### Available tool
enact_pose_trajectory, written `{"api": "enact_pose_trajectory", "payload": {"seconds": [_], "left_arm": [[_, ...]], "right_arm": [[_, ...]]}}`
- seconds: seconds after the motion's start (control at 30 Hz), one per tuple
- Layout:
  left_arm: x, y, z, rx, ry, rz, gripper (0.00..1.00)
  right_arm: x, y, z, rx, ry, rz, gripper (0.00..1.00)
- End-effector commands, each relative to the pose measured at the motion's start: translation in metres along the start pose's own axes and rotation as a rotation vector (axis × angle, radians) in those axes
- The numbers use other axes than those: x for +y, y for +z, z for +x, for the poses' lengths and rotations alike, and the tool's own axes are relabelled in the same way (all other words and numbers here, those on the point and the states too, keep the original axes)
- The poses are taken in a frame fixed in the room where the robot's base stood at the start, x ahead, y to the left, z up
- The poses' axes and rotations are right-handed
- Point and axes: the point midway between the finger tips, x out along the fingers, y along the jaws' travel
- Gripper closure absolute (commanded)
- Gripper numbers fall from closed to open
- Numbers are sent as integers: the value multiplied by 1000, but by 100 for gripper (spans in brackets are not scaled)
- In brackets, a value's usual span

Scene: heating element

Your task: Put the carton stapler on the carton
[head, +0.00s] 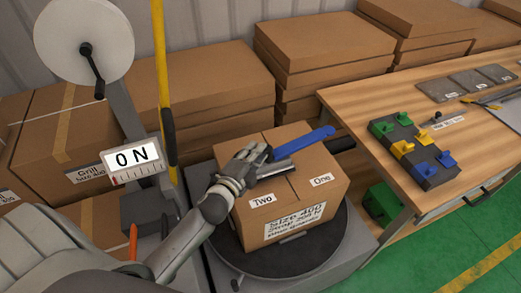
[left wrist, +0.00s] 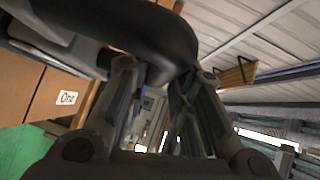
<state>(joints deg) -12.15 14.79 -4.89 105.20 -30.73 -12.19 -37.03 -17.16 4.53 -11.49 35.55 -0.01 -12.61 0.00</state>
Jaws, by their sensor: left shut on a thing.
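The carton stapler (head: 304,141), with a blue bar and dark grey and black parts, lies over the carton's top at the far side. My left gripper (head: 260,163) is over the carton's top and shut on the stapler. In the left wrist view a black curved part of the stapler (left wrist: 140,28) crosses in front of the fingers (left wrist: 160,95). I cannot tell whether the stapler touches the carton. My right gripper is out of view.
A wooden workbench (head: 355,103) stands at the right with a grey block bearing coloured clips (head: 415,152). Stacked flat cartons (head: 325,40) fill the back.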

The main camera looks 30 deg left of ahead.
Motion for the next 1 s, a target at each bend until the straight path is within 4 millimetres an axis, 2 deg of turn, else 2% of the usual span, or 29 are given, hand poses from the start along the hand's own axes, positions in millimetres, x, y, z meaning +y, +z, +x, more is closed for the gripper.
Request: {"api": "enact_pose_trajectory", "payload": {"seconds": [0.27, 0.67, 0.7, 0.83, 1.0], "left_arm": [[21, 1, 4, 4, -8, -4, 100], [26, 1, 4, 5, -9, -2, 100], [30, 2, 3, 1, 1, -2, 73], [29, 2, 3, 1, 2, -2, 57], [29, 2, 3, 1, 2, -2, 57]], "right_arm": [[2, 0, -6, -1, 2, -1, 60], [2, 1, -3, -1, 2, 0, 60], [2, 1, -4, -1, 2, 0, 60], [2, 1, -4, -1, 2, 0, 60], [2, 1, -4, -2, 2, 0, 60]]}}
